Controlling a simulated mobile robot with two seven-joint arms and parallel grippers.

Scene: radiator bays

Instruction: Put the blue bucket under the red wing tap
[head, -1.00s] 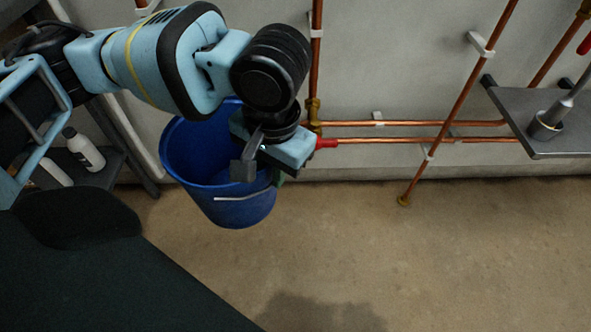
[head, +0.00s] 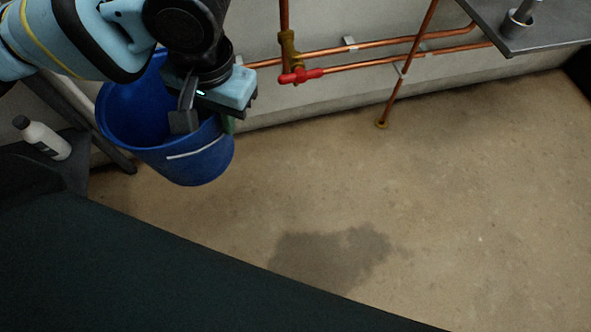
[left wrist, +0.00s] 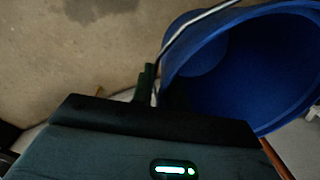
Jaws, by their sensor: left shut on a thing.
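The blue bucket (head: 185,158) hangs at the left of the head view, its wire handle across its near side. My left gripper (head: 205,120) is shut on the bucket at its rim, on the bucket's right side. The left wrist view also shows the open mouth of the bucket (left wrist: 250,65) and its handle beside the gripper (left wrist: 150,90). The red wing tap (head: 300,76) sits on a brass fitting on the copper pipes, right of the bucket and apart from it. The bucket looks empty, though part of its inside is hidden. My right gripper is not in view.
A dark damp patch (head: 330,255) marks the floor. A grey shelf (head: 545,30) with a metal cup stands out at upper right. A white bottle (head: 45,140) stands at left. A vertical copper pipe (head: 405,70) reaches the floor. The floor right of the bucket is clear.

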